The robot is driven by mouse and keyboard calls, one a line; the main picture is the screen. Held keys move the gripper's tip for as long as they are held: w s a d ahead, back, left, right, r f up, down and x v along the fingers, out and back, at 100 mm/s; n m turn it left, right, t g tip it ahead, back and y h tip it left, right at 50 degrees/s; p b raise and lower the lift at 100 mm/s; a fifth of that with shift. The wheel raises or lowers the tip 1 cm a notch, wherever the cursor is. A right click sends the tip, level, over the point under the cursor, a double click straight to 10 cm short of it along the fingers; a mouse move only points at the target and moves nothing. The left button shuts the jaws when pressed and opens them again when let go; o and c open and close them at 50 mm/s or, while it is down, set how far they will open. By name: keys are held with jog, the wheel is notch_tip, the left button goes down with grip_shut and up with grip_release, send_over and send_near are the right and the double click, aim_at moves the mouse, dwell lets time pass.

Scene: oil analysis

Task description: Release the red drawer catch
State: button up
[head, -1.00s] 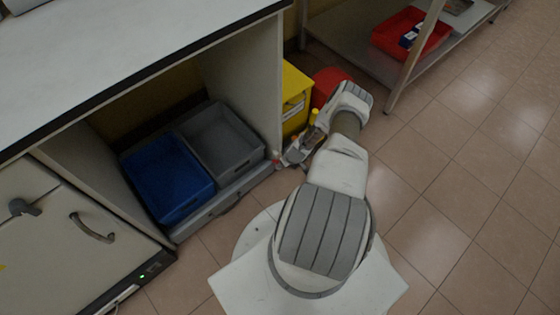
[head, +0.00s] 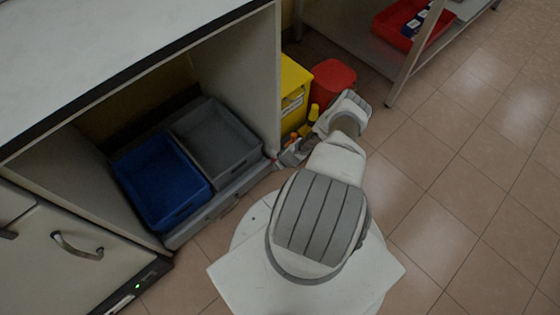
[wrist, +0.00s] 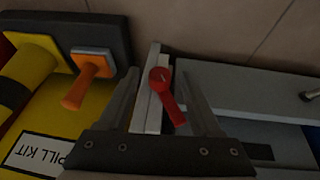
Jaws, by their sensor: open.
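The red catch (wrist: 168,92) is a small lever with a round pivot, mounted on a pale upright strip at the end of the grey drawer (wrist: 245,92). In the wrist view it lies between the two fingers of my gripper (wrist: 160,78). The fingers are apart, one on each side, with no clear contact visible. In the head view my gripper (head: 290,156) is low beside the right end of the drawer front (head: 225,203), and my own arm partly hides that spot. The drawer looks closed under the cabinet.
A blue bin (head: 163,185) and a grey bin (head: 215,140) sit above the drawer. Tiled floor at right is clear.

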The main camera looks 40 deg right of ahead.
jog(key=shift+c, duration=0.2)
grip_shut()
dwell(0.4)
jog(key=shift+w+d+f+m+y, duration=0.1)
jog(key=shift+d+m+y, duration=0.1)
jog(key=shift+y, duration=0.9)
jog(key=shift+d+m+y, duration=0.2)
jog(key=shift+y, duration=0.9)
